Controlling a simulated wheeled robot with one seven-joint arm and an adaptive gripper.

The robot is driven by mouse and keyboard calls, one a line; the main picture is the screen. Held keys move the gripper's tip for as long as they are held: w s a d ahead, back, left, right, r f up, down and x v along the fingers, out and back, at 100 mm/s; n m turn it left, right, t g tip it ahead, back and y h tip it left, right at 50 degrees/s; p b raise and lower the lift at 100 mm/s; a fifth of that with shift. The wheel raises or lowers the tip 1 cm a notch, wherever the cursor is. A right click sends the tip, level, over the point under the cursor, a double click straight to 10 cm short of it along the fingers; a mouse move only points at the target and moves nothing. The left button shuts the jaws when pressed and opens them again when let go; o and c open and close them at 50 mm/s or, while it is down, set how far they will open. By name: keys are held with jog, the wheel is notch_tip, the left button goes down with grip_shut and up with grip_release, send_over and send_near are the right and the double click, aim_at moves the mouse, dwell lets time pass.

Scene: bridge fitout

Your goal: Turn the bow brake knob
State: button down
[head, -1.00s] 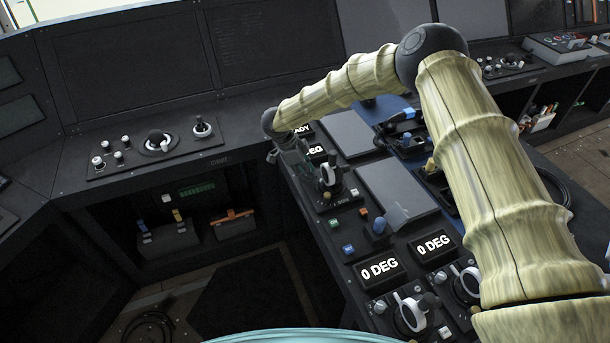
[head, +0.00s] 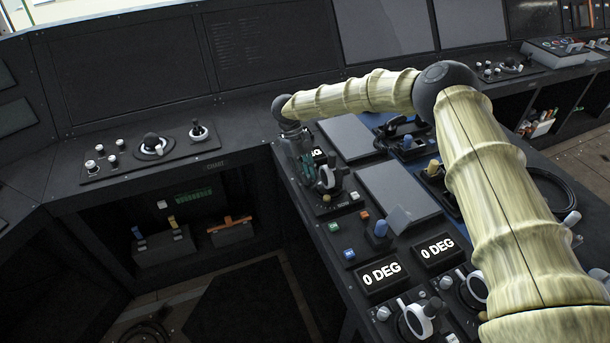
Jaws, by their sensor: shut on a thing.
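My gripper (head: 307,165) points down at the left edge of the angled console, at the far end of my arm. It is shut on a small control on the bow panel (head: 343,203), which I take to be the bow brake knob. The jaws hide that knob, so its turn angle cannot be told. A black and white lever (head: 328,178) stands just right of the fingers. A small display (head: 318,155) behind them is partly covered, with only part of its text showing.
Right of the lever lies a flat grey screen (head: 398,190). A second lever (head: 418,318) stands in front.

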jog(key=shift+d+f+m, duration=0.1)
jog(key=shift+m, duration=0.5)
jog(key=c, duration=1.3)
grip_release()
jog(key=shift+w+y, duration=0.1)
jog(key=shift+y, duration=0.2)
jog(key=shift+o, duration=0.2)
jog(key=shift+r, duration=0.2)
